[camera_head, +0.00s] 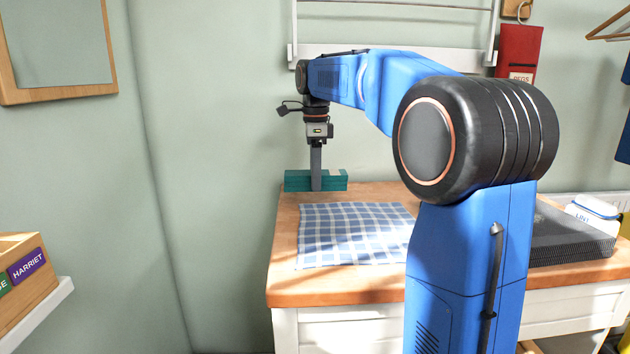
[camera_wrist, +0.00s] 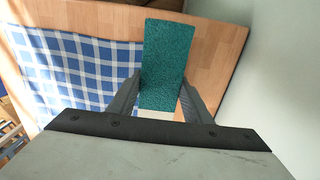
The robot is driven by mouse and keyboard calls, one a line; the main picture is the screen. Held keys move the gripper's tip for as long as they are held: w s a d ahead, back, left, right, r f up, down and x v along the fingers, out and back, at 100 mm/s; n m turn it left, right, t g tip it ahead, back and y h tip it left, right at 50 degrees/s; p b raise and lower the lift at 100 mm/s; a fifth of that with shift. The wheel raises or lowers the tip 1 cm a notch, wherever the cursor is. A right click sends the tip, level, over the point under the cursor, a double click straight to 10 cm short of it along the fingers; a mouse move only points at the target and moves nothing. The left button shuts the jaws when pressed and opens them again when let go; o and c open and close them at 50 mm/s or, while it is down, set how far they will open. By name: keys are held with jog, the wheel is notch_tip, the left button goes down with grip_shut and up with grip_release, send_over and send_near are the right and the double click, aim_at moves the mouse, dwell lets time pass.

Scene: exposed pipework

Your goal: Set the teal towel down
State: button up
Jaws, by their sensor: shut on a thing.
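The teal towel (camera_head: 298,181) is a folded block between the fingers of my gripper (camera_head: 316,186), at the back left corner of the wooden worktop. In the wrist view the towel (camera_wrist: 167,60) shows as a long textured strip with a finger (camera_wrist: 165,100) of my gripper on each side. My gripper is shut on it and points straight down. The head view does not clearly show whether the towel touches the worktop or hangs just above it.
A blue and white checked cloth (camera_head: 350,235) lies flat on the worktop (camera_head: 340,286), in front of the towel. A dark flat box (camera_head: 570,240) and a white tub (camera_head: 594,213) stand at the right. A wall rack (camera_head: 400,52) hangs behind; a wooden box (camera_head: 25,272) is at far left.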

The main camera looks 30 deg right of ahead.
jog(key=w, duration=0.2)
jog(key=w+d, duration=0.1)
jog(key=w, duration=0.1)
jog(key=w+d, duration=0.1)
jog(key=w, duration=0.1)
jog(key=shift+d, duration=0.25)
jog(key=shift+s+f, duration=0.1)
jog(key=shift+f, duration=1.65)
jog(key=shift+f, duration=0.1)
jog(key=o, duration=1.1)
notch_tip(320, 180, up, 12)
jog(key=shift+s, duration=0.1)
